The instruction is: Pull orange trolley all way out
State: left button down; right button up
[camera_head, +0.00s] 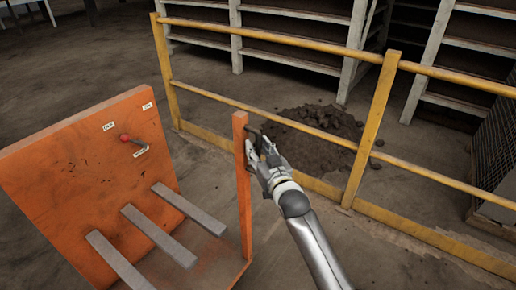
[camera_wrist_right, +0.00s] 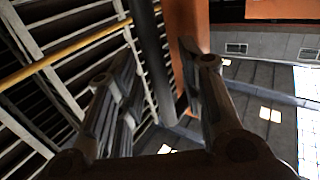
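The orange trolley (camera_head: 80,165) stands at the left in the head view. It has a tall scuffed panel, several grey bars jutting out over a low base, and a slim orange post (camera_head: 243,205) at its right. A dark handle (camera_head: 252,130) sits near the post's top. My right gripper (camera_head: 258,147) is at this handle, beside the post. In the right wrist view, a dark bar (camera_wrist_right: 153,60) stands between the spread fingers, with gaps visible, and the orange post (camera_wrist_right: 188,20) is just behind. My left gripper is not in view.
The panel carries a small red lever (camera_head: 130,139) and white labels. A yellow railing (camera_head: 372,135) runs just behind the post and my right gripper. Beyond it lie a dark rubble heap (camera_head: 315,135) and white shelves (camera_head: 290,40). Floor at the front right is clear.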

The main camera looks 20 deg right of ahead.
jog(key=shift+w, duration=0.35)
jog(key=shift+c, duration=0.2)
grip_shut()
